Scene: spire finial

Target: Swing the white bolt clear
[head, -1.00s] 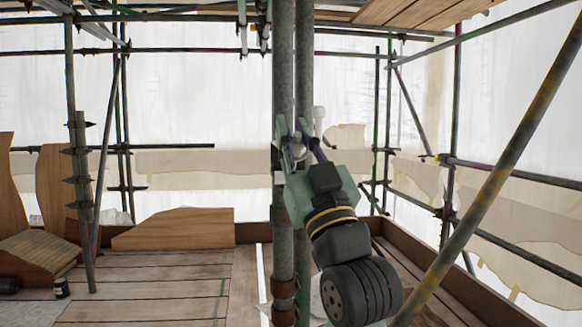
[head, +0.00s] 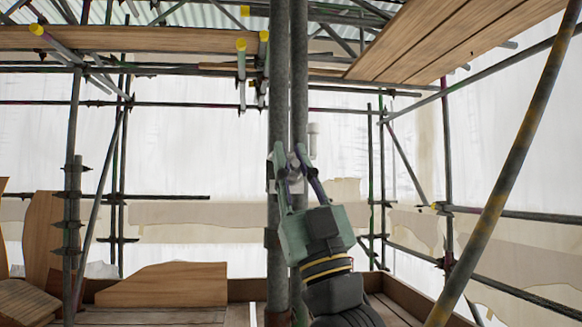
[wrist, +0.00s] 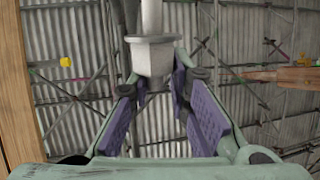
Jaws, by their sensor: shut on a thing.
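The white bolt (head: 313,140) shows in the head view as a pale upright piece just right of the two grey poles (head: 279,90). In the wrist view its white shaft and blocky nut (wrist: 152,56) stand between the fingers. My gripper (head: 290,156) is in front of the poles, fingers pointing up, and shut on the white bolt. In the wrist view the purple finger pads (wrist: 160,88) are on both sides of the nut. The exact contact is partly hidden, as is the bolt's lower end.
A slanting rusty pole (head: 500,180) crosses the right side. Wooden boards (head: 430,45) lie overhead. A dark clamp (head: 271,238) sits on the left pole, beside my gripper. A wooden panel (head: 165,285) stands at lower left. Open air surrounds the gripper on the right.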

